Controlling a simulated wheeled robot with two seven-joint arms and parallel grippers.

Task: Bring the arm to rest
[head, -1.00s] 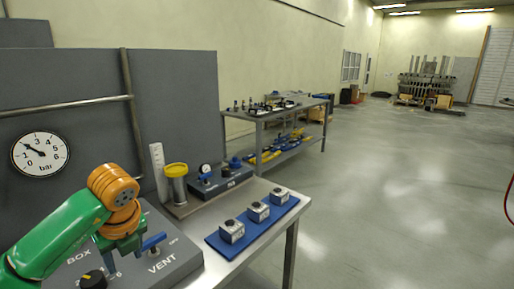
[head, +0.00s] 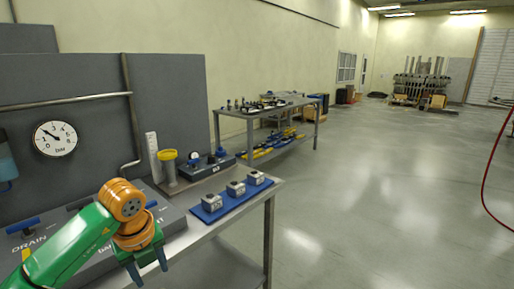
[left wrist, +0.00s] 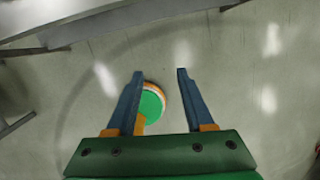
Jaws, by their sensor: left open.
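My left arm, green with orange joints, comes in from the lower left in the head view. Its gripper (head: 150,274) points down at the near edge of the bench, in front of the grey valve box (head: 174,217), and covers part of it. In the left wrist view the same gripper (left wrist: 160,74) has its two blue fingers apart, with nothing held between them. Grey floor shows below the fingers. The right gripper is not in view.
The bench holds a blue tray (head: 211,216) with three small blocks, a yellow-topped cylinder (head: 168,168) and a white scale (head: 152,158). A round gauge (head: 55,139) hangs on the grey panel. A second table (head: 265,112) stands behind.

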